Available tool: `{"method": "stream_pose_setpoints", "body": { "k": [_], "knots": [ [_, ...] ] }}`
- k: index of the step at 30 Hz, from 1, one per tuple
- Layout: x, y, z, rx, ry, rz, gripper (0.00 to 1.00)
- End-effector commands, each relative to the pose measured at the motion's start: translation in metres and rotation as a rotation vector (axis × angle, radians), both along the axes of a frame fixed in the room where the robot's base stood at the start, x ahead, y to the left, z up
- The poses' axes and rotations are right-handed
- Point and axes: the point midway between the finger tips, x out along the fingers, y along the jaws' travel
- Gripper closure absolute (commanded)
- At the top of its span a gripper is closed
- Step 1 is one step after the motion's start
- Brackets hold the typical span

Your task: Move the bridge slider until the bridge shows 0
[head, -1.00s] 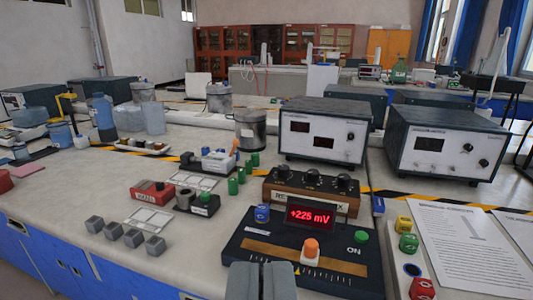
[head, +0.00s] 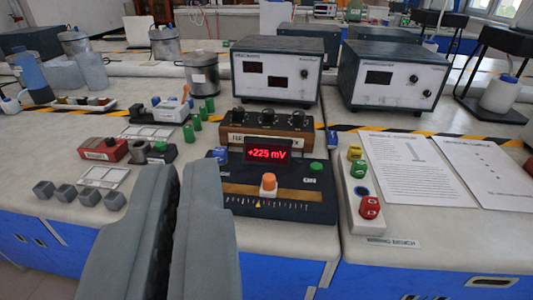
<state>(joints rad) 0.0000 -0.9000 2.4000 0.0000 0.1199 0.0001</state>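The bridge unit (head: 290,185) is a dark box on the bench, right of the picture's middle. Its red display (head: 267,153) reads +225 mV. The slider (head: 269,183) has an orange knob on a light base and sits on a brown strip above a tick scale. A yellow pointer (head: 257,204) shows on the scale just below and left of the knob. My gripper (head: 180,180) is large in front, left of the slider and apart from it in the picture. Its two grey fingers are close together, with a narrow dark gap and nothing seen between them.
A wooden resistance box (head: 267,128) with black dials stands behind the bridge. A green button (head: 316,167) is on its right side and a blue terminal (head: 220,155) on its left. Small grey cubes (head: 87,194) lie at left. A switch strip (head: 365,200) stands at right.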

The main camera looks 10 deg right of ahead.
Motion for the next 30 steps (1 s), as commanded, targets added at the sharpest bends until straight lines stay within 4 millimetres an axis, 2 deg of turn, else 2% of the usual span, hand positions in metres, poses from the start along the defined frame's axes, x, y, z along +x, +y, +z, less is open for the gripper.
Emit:
{"method": "stream_pose_setpoints", "body": {
  "k": [1,6,18,30],
  "knots": [
    [0.001,0.0,0.0,0.001,0.002,0.0,0.86],
    [0.016,-0.002,0.001,0.039,0.065,-0.01,0.55],
    [0.101,-0.018,-0.002,0.279,0.436,-0.118,0.55],
    [0.177,-0.04,-0.02,0.518,0.804,-0.322,0.55]
  ]
}}
